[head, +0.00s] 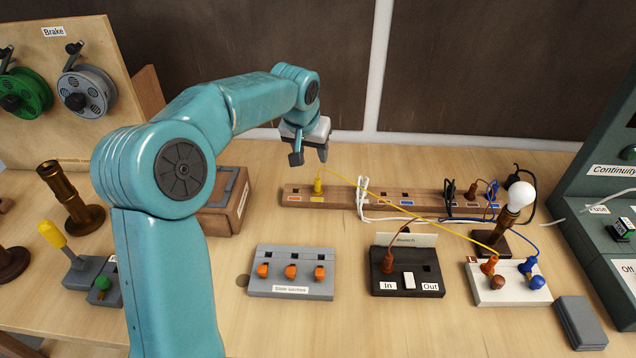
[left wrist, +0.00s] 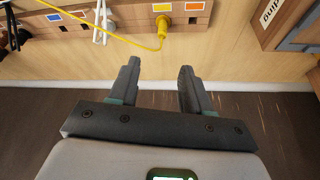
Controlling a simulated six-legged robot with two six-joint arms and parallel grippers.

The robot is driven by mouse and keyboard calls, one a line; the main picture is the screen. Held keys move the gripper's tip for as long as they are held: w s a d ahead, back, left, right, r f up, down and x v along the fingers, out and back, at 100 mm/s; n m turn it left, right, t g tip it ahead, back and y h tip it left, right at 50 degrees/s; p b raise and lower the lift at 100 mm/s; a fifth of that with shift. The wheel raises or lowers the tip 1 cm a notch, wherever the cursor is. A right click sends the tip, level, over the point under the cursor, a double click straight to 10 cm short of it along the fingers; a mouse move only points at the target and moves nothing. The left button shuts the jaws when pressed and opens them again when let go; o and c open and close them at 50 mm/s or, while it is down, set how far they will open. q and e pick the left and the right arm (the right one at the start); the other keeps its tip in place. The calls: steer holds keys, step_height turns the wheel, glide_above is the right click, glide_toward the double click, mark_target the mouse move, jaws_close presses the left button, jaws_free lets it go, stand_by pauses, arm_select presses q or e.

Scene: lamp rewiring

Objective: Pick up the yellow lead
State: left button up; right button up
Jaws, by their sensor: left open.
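The yellow lead (head: 395,207) runs from a yellow plug (head: 317,184) at the left part of a long wooden socket strip (head: 345,199) to the white lamp base (head: 508,289) at the right. Its plug (left wrist: 162,25) stands in the strip beside yellow and orange labels in the left wrist view. My left gripper (head: 309,156) is open and empty, above and a little behind the plug. In the left wrist view its two fingers (left wrist: 158,88) point toward the strip, with the plug beyond and between them. My right gripper is not in view.
White and black plugs stand farther right in the strip. A wooden box (head: 222,200) stands left of the strip. A dark wall rises behind.

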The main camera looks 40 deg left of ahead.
arm_select(q)
steer(key=p, duration=0.1)
glide_above(317, 180)
steer(key=s+d, duration=0.1)
steer(key=s, duration=0.1)
steer(key=f, duration=0.8)
steer(key=shift+w+d+f, duration=0.1)
steer(key=shift+w+f, duration=0.1)
steer(key=shift+f, duration=0.65)
steer(key=p+x, duration=0.2)
steer(key=x, duration=0.3)
steer(key=shift+r, duration=0.1)
steer(key=shift+a+f, duration=0.3)
steer(key=shift+d, duration=0.1)
steer(key=shift+c, duration=0.8)
steer(key=c, duration=0.7)
